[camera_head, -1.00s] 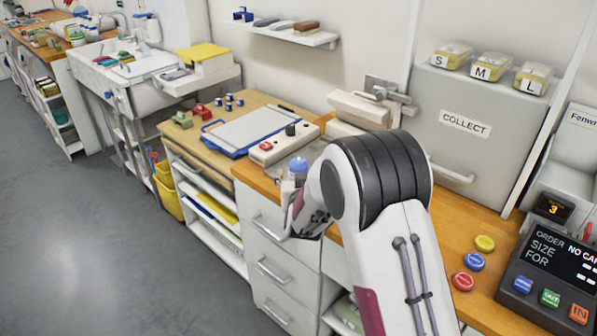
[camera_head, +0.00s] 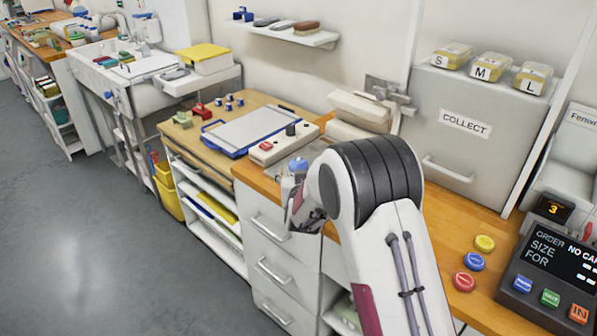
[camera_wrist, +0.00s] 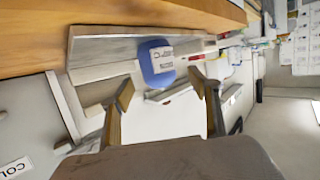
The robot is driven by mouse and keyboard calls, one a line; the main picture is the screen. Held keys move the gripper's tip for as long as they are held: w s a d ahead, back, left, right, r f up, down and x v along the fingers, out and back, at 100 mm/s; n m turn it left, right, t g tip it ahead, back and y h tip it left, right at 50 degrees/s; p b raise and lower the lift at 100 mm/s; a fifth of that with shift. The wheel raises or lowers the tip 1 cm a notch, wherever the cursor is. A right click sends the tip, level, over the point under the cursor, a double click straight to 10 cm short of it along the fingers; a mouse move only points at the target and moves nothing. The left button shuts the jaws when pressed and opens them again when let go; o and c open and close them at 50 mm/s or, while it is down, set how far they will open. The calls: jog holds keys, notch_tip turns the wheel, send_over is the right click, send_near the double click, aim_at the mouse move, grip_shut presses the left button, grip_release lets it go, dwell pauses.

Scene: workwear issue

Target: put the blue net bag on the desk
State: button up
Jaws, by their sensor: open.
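A blue item with a white printed label (camera_wrist: 153,58), which looks like the blue net bag, shows in the wrist view just ahead of my fingertips. In the head view its blue top (camera_head: 298,165) shows just behind my gripper (camera_head: 304,212), by the wooden desk top (camera_head: 258,183). My gripper is open, with its two fingers (camera_wrist: 162,90) apart in the wrist view and nothing clearly between them. My gripper hides the item's lower part in the head view, so I cannot tell what it rests on.
A grey COLLECT cabinet (camera_head: 463,150) stands at the back of the desk. A control box (camera_head: 284,142) and a blue-edged board (camera_head: 243,130) lie to the left. Coloured buttons (camera_head: 474,262) and an order panel (camera_head: 556,262) are at the right. White drawers (camera_head: 275,235) are below.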

aim_at(299, 160)
jog(key=shift+w, duration=0.1)
jog(key=shift+f+x, duration=0.15)
jog(key=shift+x, duration=0.6)
jog(key=shift+f+x, duration=0.15)
jog(key=shift+x, duration=1.5)
jog(key=shift+d, duration=0.1)
jog(key=c, duration=1.3)
jog(key=shift+r, duration=5.05)
